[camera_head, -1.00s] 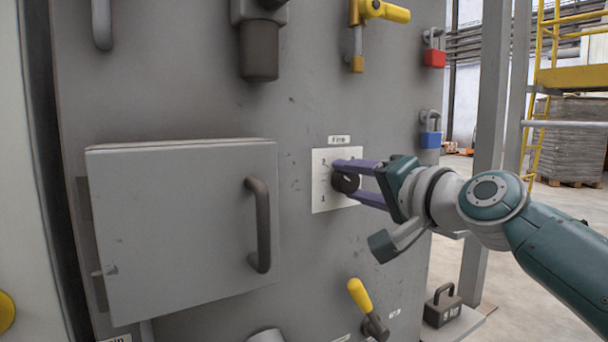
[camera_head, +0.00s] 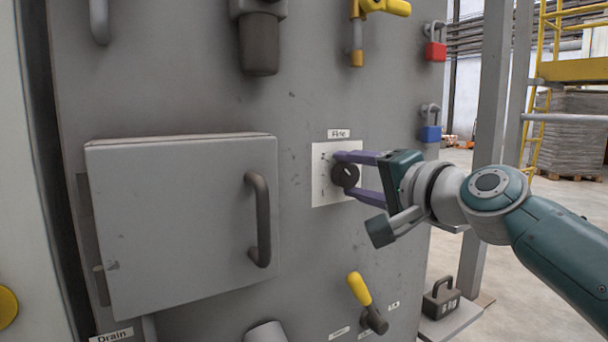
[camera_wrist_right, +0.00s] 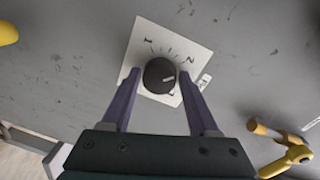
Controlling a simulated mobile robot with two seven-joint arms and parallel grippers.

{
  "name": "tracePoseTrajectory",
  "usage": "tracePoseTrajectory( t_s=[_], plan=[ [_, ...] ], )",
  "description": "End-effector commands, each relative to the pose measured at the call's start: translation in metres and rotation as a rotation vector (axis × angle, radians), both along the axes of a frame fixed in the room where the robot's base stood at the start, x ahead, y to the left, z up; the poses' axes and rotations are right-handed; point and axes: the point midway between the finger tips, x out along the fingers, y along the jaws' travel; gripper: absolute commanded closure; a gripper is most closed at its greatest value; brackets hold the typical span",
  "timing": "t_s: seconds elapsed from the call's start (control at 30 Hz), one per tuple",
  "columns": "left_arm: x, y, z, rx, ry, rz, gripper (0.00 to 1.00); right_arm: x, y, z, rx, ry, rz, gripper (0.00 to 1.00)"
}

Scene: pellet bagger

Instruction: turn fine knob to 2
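The fine knob (camera_head: 346,175) is a round dark knob on a white square plate (camera_head: 322,190) under a "Fine" label (camera_head: 339,134). In the right wrist view, the knob (camera_wrist_right: 158,74) shows a pale pointer mark directed to the right, somewhat below the printed "2" (camera_wrist_right: 191,60). A "1" stands at the plate's upper left, with tick marks between. My right gripper (camera_head: 352,176) has its purple fingers on either side of the knob, with a gap visible at each side in the wrist view (camera_wrist_right: 159,80). My left gripper is not in view.
A grey door (camera_head: 180,230) with a dark handle (camera_head: 260,220) is left of the plate. A yellow lever (camera_head: 360,290) sticks out below it. Red (camera_head: 436,51) and blue (camera_head: 430,133) padlocks hang at the right edge. A yellow-handled valve (camera_head: 380,8) is above.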

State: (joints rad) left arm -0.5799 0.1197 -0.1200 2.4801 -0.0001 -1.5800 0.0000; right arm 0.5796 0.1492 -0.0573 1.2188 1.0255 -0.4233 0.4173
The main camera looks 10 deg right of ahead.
Motion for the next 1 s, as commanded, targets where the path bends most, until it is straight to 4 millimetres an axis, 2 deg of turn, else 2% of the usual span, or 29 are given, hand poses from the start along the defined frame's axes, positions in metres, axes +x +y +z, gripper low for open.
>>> tracePoseTrajectory(
  t_s=[0.03,0.17,0.43,0.53,0.67,0.8,1.0],
  plan=[
    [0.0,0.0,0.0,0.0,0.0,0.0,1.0,0.0,0.0,0.0,0.0,0.0,0.0,0.33],
    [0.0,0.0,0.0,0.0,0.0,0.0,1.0,0.0,0.0,0.0,-0.001,0.0,0.0,0.19],
    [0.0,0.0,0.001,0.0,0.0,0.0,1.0,-0.001,0.0,0.0,-0.001,0.0,0.0,0.19],
    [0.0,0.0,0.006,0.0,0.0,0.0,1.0,-0.007,-0.003,0.001,-0.002,0.0,0.0,0.19],
    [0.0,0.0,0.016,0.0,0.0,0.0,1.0,-0.025,-0.008,0.005,-0.003,0.001,-0.001,0.19],
    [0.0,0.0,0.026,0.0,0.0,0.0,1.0,-0.05,-0.017,0.005,-0.004,0.002,0.0,0.19],
    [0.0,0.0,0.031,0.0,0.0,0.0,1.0,-0.081,-0.027,0.005,-0.002,0.001,-0.001,0.19]
  ],
)
